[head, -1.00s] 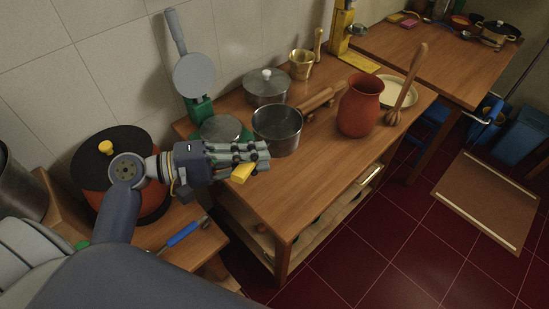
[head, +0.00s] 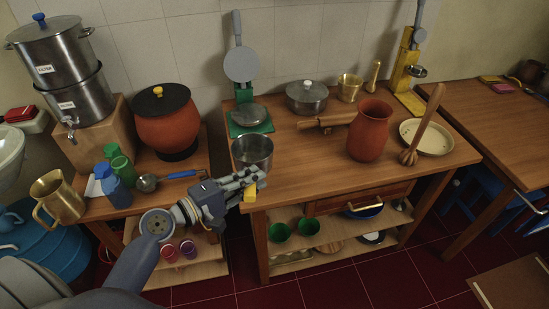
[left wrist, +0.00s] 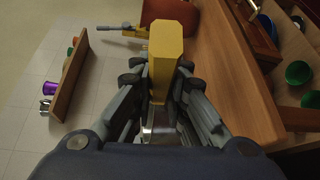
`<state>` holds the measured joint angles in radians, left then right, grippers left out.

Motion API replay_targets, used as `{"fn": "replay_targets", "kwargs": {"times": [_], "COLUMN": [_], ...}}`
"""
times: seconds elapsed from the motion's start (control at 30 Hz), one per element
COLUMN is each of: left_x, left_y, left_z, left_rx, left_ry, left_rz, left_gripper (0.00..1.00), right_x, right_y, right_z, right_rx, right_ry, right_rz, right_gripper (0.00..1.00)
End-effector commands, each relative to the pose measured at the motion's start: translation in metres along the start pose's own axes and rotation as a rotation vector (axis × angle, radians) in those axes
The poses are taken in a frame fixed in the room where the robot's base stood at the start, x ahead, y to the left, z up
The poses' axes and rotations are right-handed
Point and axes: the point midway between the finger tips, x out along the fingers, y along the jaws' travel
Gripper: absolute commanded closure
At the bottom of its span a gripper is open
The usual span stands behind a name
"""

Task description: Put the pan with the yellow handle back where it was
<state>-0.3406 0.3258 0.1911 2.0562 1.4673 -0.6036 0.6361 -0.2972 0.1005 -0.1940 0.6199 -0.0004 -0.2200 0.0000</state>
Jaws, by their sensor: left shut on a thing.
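The pan (head: 252,153) is a grey metal vessel at the left front corner of the wooden table. My left gripper (head: 254,181) is shut on its yellow handle; the handle's end (head: 250,194) shows below the fingers. In the left wrist view the yellow handle (left wrist: 165,55) stands between the closed fingers, with a strip of shiny metal close to the palm. The pan's bowl cannot be made out there. Whether the pan touches the tabletop cannot be told. My right gripper is out of view.
A lidded pot (head: 306,98), rolling pin (head: 328,122) and clay jug (head: 370,132) stand to the right. On the left are an orange pot (head: 166,128) and blue-handled ladle (head: 148,182). The table's front middle (head: 310,170) is clear.

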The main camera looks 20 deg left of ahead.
Motion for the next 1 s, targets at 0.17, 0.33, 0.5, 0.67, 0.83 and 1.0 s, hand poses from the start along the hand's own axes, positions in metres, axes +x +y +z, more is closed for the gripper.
{"fn": "replay_targets", "kwargs": {"times": [0.17, 0.33, 0.5, 0.67, 0.83, 1.0], "left_x": [0.005, 0.01, 0.043, 0.084, 0.127, 0.155], "left_y": [-0.026, -0.032, -0.027, -0.026, -0.026, -0.026], "left_z": [-0.024, -0.034, -0.039, -0.046, -0.054, -0.059], "left_rx": [-0.013, -0.021, -0.023, -0.023, -0.023, -0.022], "left_ry": [0.139, 0.192, 0.196, 0.195, 0.195, 0.195], "left_rz": [0.019, 0.032, 0.036, 0.035, 0.034, 0.033], "left_gripper": [1.0, 1.0, 1.0, 1.0, 1.0, 1.0], "right_x": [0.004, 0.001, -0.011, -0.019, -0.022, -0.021], "right_y": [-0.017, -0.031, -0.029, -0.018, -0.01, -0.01], "right_z": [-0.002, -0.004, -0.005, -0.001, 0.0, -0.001], "right_rx": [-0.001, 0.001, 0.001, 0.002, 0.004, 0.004], "right_ry": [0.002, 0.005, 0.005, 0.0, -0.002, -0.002], "right_rz": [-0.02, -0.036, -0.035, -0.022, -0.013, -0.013], "right_gripper": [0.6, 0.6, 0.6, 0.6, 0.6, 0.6]}}
